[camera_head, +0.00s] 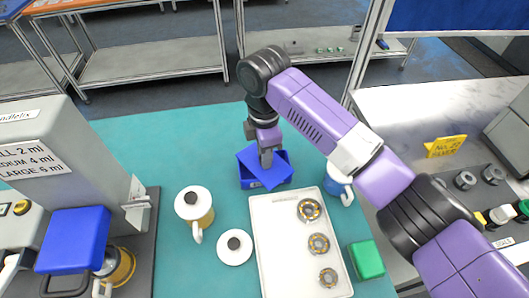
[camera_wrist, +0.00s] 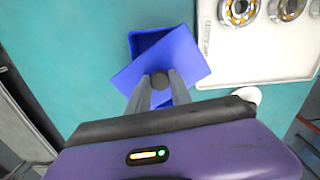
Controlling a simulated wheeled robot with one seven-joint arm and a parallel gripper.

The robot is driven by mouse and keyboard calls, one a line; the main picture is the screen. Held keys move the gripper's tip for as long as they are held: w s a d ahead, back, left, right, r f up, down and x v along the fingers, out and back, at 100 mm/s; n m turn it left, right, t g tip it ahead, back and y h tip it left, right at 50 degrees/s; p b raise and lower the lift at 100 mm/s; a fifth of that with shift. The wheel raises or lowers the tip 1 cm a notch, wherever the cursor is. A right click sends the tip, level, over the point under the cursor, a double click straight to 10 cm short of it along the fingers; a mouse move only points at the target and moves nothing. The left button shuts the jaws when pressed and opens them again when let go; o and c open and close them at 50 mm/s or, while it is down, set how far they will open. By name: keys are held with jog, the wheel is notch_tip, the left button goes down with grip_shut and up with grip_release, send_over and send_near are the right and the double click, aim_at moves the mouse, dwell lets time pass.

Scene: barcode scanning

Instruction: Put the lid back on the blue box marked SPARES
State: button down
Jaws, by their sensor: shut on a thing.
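The blue lid (camera_head: 264,167) is a flat square plate with a dark round knob, and it also shows in the wrist view (camera_wrist: 180,58). My gripper (camera_head: 267,161) is shut on the lid's knob (camera_wrist: 160,81). The blue box (camera_head: 281,157) is under the lid on the teal table; its open dark inside shows past the lid's edge in the wrist view (camera_wrist: 146,41). The lid is turned at an angle to the box and covers part of it. I cannot tell whether the lid touches the rim. A small label is on the box's front, too small to read.
A white tray (camera_head: 270,269) with several round bearings stands close in front. A white-and-yellow mug (camera_head: 194,206), a white disc with a dark knob (camera_head: 235,247), a blue-and-white mug (camera_head: 339,186) and a green block (camera_head: 366,260) are nearby. The table's back left (camera_head: 150,140) is clear.

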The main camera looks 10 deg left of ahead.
dwell(0.9)
jog(key=c, duration=0.6)
grip_release()
jog(key=shift+r+p, duration=0.15)
jog(key=shift+p, duration=0.25)
jog(key=shift+r+p, duration=2.95)
jog(key=shift+r, duration=0.45)
grip_shut()
